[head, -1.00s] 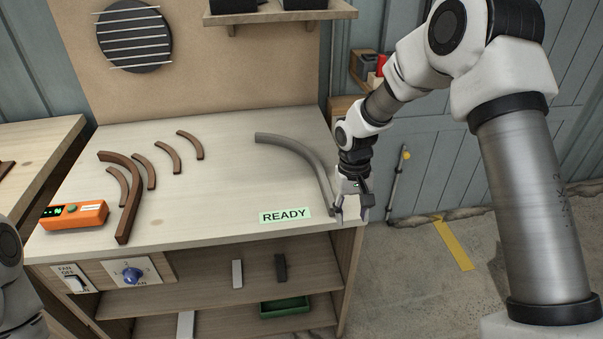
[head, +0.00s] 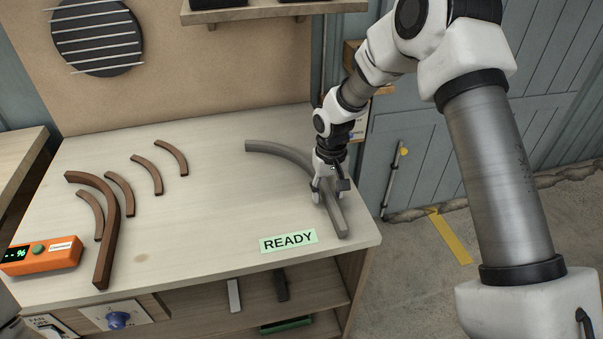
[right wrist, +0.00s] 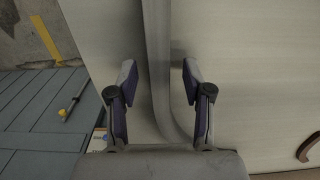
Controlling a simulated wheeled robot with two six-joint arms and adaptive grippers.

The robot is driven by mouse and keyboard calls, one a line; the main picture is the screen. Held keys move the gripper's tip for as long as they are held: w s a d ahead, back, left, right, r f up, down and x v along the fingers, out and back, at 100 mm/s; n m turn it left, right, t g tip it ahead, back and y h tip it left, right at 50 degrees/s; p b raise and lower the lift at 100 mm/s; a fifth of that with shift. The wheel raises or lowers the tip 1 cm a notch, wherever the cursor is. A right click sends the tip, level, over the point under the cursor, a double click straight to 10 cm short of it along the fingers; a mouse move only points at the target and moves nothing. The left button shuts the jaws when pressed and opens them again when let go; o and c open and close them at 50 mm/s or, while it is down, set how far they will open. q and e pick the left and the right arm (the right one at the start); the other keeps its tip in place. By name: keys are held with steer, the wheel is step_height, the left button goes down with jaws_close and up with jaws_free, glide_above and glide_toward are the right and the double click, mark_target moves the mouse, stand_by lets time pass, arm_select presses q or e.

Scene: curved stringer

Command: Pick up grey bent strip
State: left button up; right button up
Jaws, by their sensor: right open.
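The grey bent strip (head: 277,151) lies on the right part of the workbench top in the head view. It curves from the back toward the front right edge. My right gripper (head: 328,198) is over its front part and hides a piece of it. In the right wrist view the strip (right wrist: 157,60) runs between the two open fingers of my right gripper (right wrist: 158,80), with a gap on each side. I cannot tell how far the fingertips are above the bench. My left gripper is not in view.
A large brown curved strip (head: 110,235) and several small brown ones (head: 148,173) lie on the left of the bench (head: 200,220). An orange device (head: 42,256) sits at the left edge. A green READY label (head: 288,241) lies near the front. The bench middle is clear.

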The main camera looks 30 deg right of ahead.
steer(key=shift+f, duration=0.45)
steer(key=shift+r, duration=0.1)
jaws_close()
steer(key=shift+r, duration=0.1)
